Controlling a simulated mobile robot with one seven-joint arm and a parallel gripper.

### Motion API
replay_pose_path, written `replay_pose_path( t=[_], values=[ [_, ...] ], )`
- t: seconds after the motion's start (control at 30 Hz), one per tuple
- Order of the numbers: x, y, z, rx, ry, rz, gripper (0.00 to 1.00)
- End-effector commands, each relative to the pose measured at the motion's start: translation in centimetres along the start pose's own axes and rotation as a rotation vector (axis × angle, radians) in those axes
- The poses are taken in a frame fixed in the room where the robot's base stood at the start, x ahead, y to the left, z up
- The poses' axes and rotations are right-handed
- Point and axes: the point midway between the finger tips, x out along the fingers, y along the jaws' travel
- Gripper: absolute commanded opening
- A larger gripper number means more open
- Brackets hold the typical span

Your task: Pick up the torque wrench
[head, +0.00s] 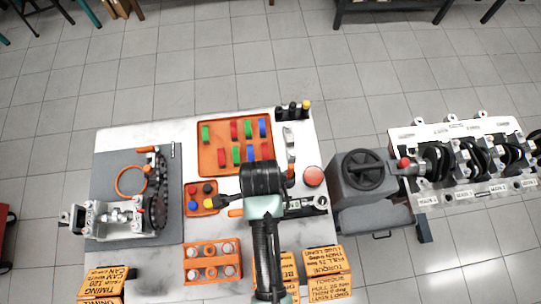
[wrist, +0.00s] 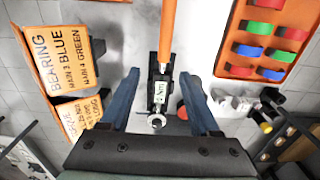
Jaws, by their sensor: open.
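The torque wrench lies on the white table, with an orange handle (head: 236,212), a dark body with a small lit display, and a ring-shaped metal end (head: 321,202). In the head view my arm covers its middle. In the wrist view the wrench (wrist: 160,92) runs up and down the picture, handle at the top and ring end at the bottom. My gripper (wrist: 158,77) is open, with one blue-grey finger on each side of the wrench. I see gaps between the fingers and the wrench; its height above it is hard to tell.
An orange tray (head: 203,161) with coloured bearing shells lies behind my arm. Labelled orange boxes (head: 328,262) stand at the front edge. A red button (head: 313,176) is near the ring end. A grey handwheel unit (head: 362,190) stands right of the table; a mat (head: 110,165) holds an assembly at left.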

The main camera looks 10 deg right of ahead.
Motion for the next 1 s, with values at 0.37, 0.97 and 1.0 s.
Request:
replay_pose_path(
  t=[0.37, 0.97, 1.0],
  values=[
    [5.1, -0.1, 0.0, -0.002, 0.000, -0.002, 0.62],
    [10.3, -0.7, 0.1, -0.002, 0.000, -0.004, 0.62],
    [10.4, -0.7, 0.1, -0.002, 0.000, -0.004, 0.62]
  ],
)
